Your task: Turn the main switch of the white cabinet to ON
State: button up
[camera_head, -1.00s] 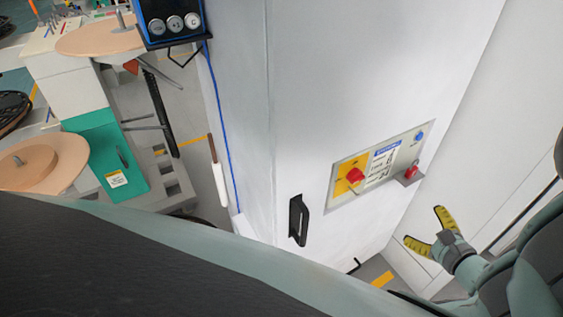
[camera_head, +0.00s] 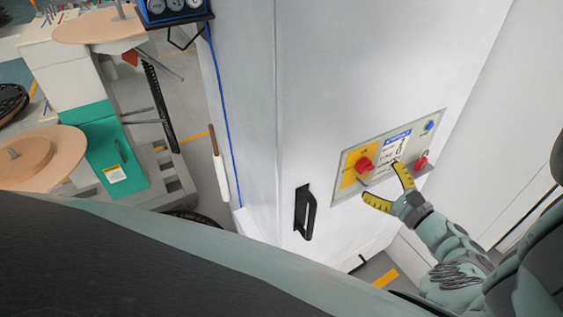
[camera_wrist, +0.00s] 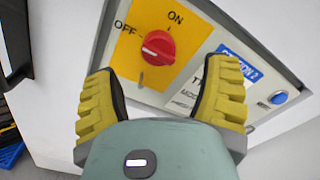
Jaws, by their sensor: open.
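The white cabinet (camera_head: 350,80) stands upright with a control panel (camera_head: 345,196) on its front. The main switch is a red knob (camera_head: 364,165) on a yellow plate; it also shows in the wrist view (camera_wrist: 158,47). There its white mark points left, on the side of the OFF label (camera_wrist: 125,29); the ON label (camera_wrist: 175,18) is above the knob. My gripper (camera_head: 382,182) has yellow fingers and is open and empty just in front of the panel. In the wrist view my gripper (camera_wrist: 165,82) has its fingers either side below the knob, apart from it.
A blue button (camera_head: 429,126) and a red padlock-like part (camera_head: 421,163) are on the panel's right side. A black handle (camera_head: 304,212) sticks out lower left of the panel. A teal machine (camera_head: 113,152) with wooden reels stands at left.

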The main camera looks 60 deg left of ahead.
aim_at(368, 171)
jog(key=shift+a+b, duration=0.5)
jog(key=shift+a, duration=2.5)
jog(key=shift+w+d, duration=0.1)
jog(key=c, duration=1.2)
